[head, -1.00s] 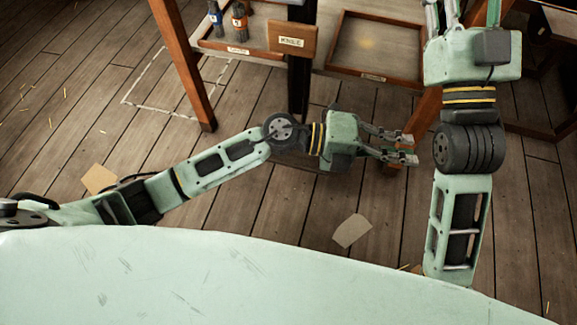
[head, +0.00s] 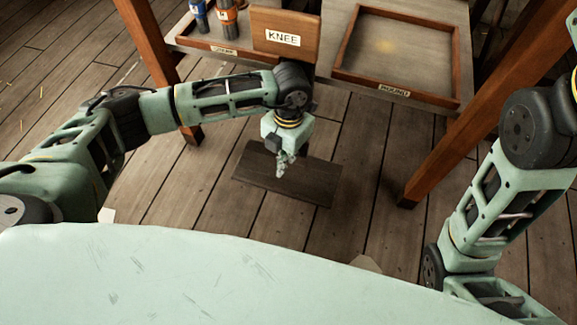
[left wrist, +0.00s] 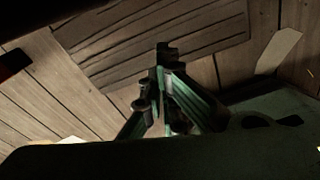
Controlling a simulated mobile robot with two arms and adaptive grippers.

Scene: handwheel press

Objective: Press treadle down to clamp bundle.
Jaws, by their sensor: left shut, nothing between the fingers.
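The treadle (head: 312,184) is a dark wooden board near the floor under the bench. It also shows in the left wrist view (left wrist: 130,38) as a dark grained board. My left gripper (head: 282,170) points down over the treadle, left of its middle. Its fingers are shut and empty, and their tips (left wrist: 166,50) overlap the board in the left wrist view. I cannot tell whether they touch it. My right arm is at the right, but its gripper is out of frame. I see no bundle.
A wooden panel marked KNEE (head: 284,48) hangs at the bench front, above the treadle. A wood-rimmed tray (head: 400,88) and several bottles (head: 227,18) are on the bench. Orange-brown legs (head: 440,160) stand either side. Open plank floor surrounds the treadle.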

